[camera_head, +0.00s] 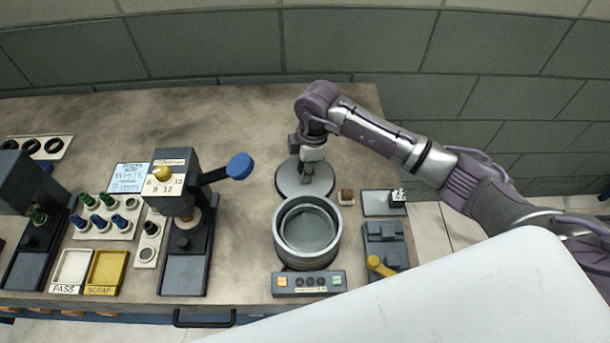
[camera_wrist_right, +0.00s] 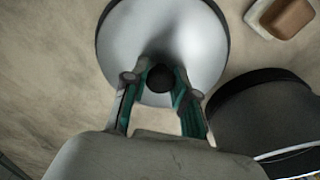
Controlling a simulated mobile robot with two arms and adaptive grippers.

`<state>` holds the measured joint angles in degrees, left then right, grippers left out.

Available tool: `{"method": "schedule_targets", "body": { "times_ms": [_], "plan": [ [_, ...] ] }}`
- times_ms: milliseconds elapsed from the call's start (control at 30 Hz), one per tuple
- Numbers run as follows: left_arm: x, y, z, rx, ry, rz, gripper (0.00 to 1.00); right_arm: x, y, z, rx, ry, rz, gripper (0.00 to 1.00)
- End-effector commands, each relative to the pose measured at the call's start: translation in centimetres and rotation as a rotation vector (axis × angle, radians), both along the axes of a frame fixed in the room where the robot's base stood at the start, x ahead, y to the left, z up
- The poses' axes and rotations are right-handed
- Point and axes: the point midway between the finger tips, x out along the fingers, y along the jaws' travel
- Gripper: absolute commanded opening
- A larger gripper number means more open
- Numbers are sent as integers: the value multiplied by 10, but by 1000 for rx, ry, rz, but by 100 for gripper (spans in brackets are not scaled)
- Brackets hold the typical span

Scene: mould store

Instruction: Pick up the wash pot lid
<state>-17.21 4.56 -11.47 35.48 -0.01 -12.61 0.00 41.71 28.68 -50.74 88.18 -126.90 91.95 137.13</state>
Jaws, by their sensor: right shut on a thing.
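The wash pot lid (camera_head: 287,183) is a round grey disc with a dark rim, directly behind the open wash pot (camera_head: 280,250). It lies flat; I cannot tell whether it touches the bench. My right gripper (camera_head: 306,177) points down over its middle. In the right wrist view the lid (camera_wrist_right: 165,35) looks pale and shiny, with a round dark knob (camera_wrist_right: 160,78) between the two green-padded fingers of my right gripper (camera_wrist_right: 160,90), which are shut on it. The pot (camera_wrist_right: 265,115) shows as a dark round shape at the right. My left gripper is not in view.
A control box (camera_head: 308,284) with lit buttons sits in front of the pot. A small brown block (camera_head: 346,195), a dark plate (camera_head: 376,204) and a yellow-handled device (camera_head: 386,240) are to its right. A press with a blue-knobbed lever (camera_head: 239,166) stands left. Bare bench lies behind.

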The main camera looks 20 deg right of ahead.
Motion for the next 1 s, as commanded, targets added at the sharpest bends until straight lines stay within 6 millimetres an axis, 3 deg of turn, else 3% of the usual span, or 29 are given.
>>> {"method": "schedule_targets", "body": {
  "times_ms": [433,800,1000],
  "plan": [
    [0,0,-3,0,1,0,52,1,0,7,0,-2,1,0],
    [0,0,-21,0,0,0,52,1,0,76,0,-5,0,0],
    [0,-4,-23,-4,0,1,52,1,0,103,0,-3,21,0]
  ]
}}
